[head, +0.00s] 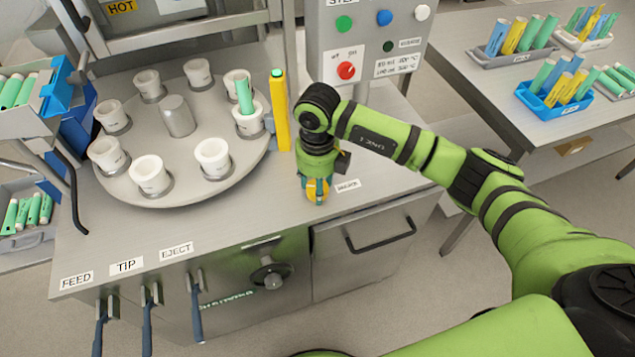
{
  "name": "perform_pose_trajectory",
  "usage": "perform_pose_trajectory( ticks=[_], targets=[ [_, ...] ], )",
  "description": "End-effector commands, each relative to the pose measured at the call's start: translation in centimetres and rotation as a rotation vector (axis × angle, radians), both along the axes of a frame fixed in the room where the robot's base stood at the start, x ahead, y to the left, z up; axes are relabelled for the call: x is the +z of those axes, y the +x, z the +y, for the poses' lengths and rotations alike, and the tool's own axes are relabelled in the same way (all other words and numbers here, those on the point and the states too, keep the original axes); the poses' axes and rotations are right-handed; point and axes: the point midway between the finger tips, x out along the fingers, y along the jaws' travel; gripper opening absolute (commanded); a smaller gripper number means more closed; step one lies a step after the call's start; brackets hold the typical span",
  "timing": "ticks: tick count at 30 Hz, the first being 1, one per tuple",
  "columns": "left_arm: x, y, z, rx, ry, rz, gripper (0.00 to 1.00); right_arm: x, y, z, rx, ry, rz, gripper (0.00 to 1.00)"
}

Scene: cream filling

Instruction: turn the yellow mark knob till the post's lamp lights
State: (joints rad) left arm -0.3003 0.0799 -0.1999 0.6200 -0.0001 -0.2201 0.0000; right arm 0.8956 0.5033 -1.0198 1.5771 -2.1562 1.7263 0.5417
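The yellow mark knob (317,194) is on the steel worktop near its front edge, left of a small label. My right gripper (317,184) points down over it, with its fingers on either side of the knob and seemingly closed on it. The fingers and wrist partly hide the knob, so its angle cannot be read. The yellow post (281,118) stands upright to the left and behind the gripper, beside the round table. Its small lamp (277,73) at the top looks green. My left gripper is not in view.
A round turntable (185,190) carries several white cups, one holding a green tube. A control box (367,45) with coloured buttons stands behind my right arm. Levers (150,295) hang at the front left. Racks of coloured tubes (553,95) are on the right table.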

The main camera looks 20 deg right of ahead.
Motion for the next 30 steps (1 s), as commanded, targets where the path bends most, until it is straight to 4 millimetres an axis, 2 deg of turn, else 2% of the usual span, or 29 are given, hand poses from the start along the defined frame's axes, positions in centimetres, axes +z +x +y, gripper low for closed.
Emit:
perform_pose_trajectory(
  ticks=[6,12,20,21,22,30],
  targets=[
    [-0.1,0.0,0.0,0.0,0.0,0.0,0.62,-0.1,0.0,0.0,0.003,-0.002,-0.001,0.15],
    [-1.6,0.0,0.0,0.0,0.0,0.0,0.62,-0.3,0.0,0.0,0.062,-0.002,-0.002,0.15],
    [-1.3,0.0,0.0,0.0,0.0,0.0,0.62,-0.1,0.0,0.0,0.068,-0.001,0.001,0.15],
    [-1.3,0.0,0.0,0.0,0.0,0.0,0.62,-0.1,0.0,0.0,0.068,-0.001,0.001,0.64],
    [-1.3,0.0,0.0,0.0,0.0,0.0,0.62,-0.1,0.0,0.0,0.067,-0.001,0.001,0.71],
    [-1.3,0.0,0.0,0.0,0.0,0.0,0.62,-0.1,0.0,0.0,0.067,-0.001,0.0,0.71]
  ],
)
